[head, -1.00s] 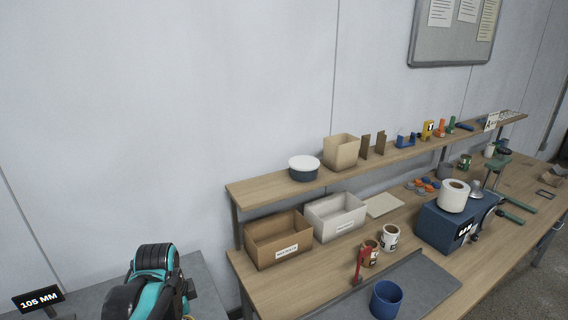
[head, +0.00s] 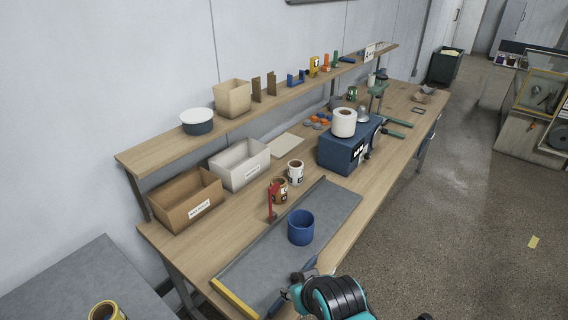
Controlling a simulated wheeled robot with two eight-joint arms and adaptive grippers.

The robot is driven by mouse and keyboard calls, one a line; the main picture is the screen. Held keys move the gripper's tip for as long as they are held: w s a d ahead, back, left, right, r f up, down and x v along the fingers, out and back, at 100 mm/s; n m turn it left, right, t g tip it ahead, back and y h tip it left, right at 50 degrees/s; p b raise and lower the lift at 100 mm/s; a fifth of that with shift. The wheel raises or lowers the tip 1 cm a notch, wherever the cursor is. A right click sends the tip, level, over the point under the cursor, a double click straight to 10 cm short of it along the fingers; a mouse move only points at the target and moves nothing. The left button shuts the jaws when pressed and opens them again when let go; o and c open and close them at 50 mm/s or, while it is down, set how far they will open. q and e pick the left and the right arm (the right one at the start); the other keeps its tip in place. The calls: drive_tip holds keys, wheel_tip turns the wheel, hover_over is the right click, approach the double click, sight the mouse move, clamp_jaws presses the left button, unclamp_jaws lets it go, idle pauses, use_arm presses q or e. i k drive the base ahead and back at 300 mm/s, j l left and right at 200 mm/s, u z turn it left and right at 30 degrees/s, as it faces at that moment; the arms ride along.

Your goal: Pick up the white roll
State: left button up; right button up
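The white roll (head: 344,122) stands upright on top of a dark blue box (head: 345,150) on the wooden workbench. Its brown core opening faces up. A teal and black arm of mine (head: 338,299) enters at the bottom edge, in front of the bench and well short of the roll. It seems to be my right arm. Dark parts show at its left end near the grey mat, but its fingers cannot be made out clearly. My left gripper is not in view. Nothing touches the roll except the box under it.
A blue cup (head: 301,227) stands on the grey mat (head: 250,262). Behind are a brown cup (head: 279,190), a white cup (head: 295,172), a brown bin (head: 187,199) and a white bin (head: 240,165). A raised shelf (head: 158,149) runs along the back.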

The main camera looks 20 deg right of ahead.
sight(295, 172)
drive_tip(key=k+l+z, duration=0.1)
drive_tip(key=l, duration=0.5)
drive_tip(key=k+l, duration=0.1)
drive_tip(key=l, duration=0.55)
drive_tip(key=k+l+z, duration=0.15)
drive_tip(key=l, duration=0.5)
drive_tip(key=i+l+z, duration=0.2)
drive_tip(key=i+l, duration=0.55)
drive_tip(key=i+j, duration=0.2)
drive_tip(key=i, duration=0.2)
drive_tip(key=i+j+z, duration=0.15)
drive_tip(key=i, duration=0.3)
